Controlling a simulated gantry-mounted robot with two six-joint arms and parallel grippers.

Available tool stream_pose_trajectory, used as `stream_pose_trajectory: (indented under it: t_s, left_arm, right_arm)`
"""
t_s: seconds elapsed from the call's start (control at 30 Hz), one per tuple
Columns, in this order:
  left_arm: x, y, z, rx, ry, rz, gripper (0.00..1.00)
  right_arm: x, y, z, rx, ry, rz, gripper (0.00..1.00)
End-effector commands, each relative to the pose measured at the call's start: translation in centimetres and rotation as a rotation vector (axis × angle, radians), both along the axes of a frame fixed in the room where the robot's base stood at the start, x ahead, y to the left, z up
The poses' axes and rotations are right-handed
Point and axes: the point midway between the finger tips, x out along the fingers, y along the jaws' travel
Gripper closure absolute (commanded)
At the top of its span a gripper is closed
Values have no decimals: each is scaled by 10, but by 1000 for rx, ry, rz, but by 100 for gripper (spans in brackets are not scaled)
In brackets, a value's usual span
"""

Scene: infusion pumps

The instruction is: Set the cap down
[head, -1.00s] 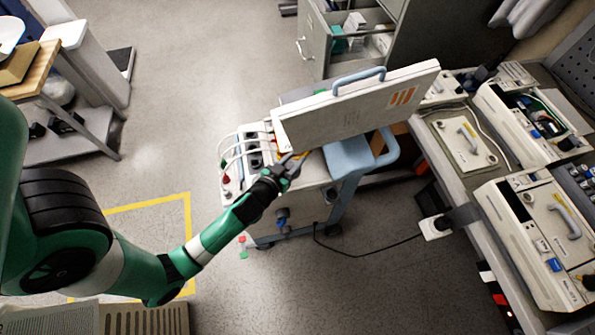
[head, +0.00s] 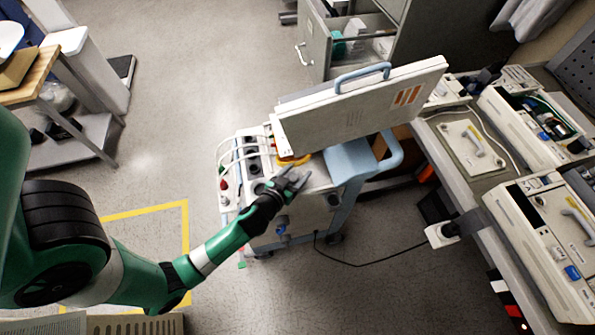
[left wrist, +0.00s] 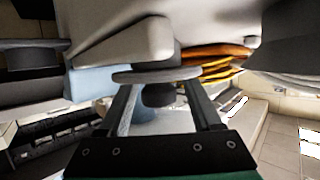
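My left gripper (head: 290,180) is over the front top of the wheeled cart unit (head: 310,185), below the tilted white panel. In the left wrist view its two fingers (left wrist: 162,105) stand apart. A dark round stub (left wrist: 158,95) with a wide grey disc (left wrist: 155,76) above it sits between and at the fingertips. It may be the cap, but I cannot tell this for sure. I also cannot tell whether the fingers press on it. A pale rounded part (left wrist: 125,43) lies just beyond the disc. My right gripper is not in view.
The tilted white panel (head: 360,110) with a blue handle rises close behind the gripper. An orange-yellow item (head: 293,160) lies beside the fingers. White cables (head: 235,150) loop at the cart's left. A bench with opened pumps (head: 535,225) stands right.

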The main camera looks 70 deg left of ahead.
Motion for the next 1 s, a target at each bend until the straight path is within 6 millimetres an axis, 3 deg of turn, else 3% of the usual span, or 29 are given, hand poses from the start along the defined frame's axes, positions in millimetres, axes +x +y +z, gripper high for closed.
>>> stream_pose_trajectory:
  t_s: [0.37, 0.8, 1.0]
  left_arm:
    - [-2, -2, 4, 0, 1, -1, 33]
    - [-75, -59, 36, 1, 2, -7, 33]
    - [-88, -69, 43, 0, 0, -2, 33]
  right_arm:
    - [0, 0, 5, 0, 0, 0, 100]
    - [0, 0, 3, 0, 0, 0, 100]
    - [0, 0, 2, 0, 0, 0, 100]
